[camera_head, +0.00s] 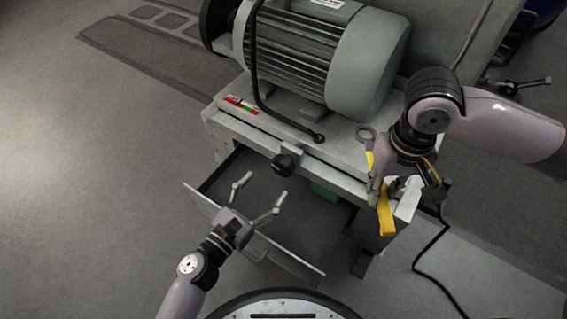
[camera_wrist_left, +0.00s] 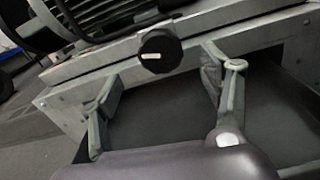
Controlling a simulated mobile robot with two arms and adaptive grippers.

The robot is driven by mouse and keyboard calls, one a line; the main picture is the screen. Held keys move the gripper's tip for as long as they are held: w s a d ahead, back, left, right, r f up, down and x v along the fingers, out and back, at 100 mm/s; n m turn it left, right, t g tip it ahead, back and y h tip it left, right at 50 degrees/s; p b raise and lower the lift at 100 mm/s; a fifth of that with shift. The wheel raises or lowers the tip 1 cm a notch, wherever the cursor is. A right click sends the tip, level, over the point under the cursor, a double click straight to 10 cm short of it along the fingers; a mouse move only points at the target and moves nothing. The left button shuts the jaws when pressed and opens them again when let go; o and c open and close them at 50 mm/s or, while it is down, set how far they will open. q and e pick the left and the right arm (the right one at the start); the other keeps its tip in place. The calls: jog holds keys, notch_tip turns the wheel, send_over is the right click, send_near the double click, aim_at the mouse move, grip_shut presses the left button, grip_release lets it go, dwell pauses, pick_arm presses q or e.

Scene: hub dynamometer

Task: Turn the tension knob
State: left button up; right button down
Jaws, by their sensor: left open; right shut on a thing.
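The tension knob (camera_head: 285,164) is black and round, on the front face of the grey machine bench. In the left wrist view the knob (camera_wrist_left: 165,46) carries a white pointer mark that points left. My left gripper (camera_head: 262,188) is open and empty, in front of and below the knob, its fingers spread toward the bench front. In the left wrist view the fingers are on either side of the knob, below it and apart from it. My right gripper (camera_head: 388,188) is shut on a yellow piece (camera_head: 386,216) at the bench's right corner; the fingertips are partly hidden.
An open drawer (camera_head: 290,262) sticks out below the knob, beneath my left gripper. A large grey motor (camera_head: 330,55) stands on the bench. A bent black bar (camera_head: 256,70) comes down near the knob. A black cable (camera_head: 425,255) hangs at the right.

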aim_at(280, 170)
pick_arm(q)
jog(key=x, duration=0.8)
jog(key=c, duration=1.2)
jog(key=shift+m, duration=0.4)
pick_arm(e)
jog(key=shift+f, duration=0.2)
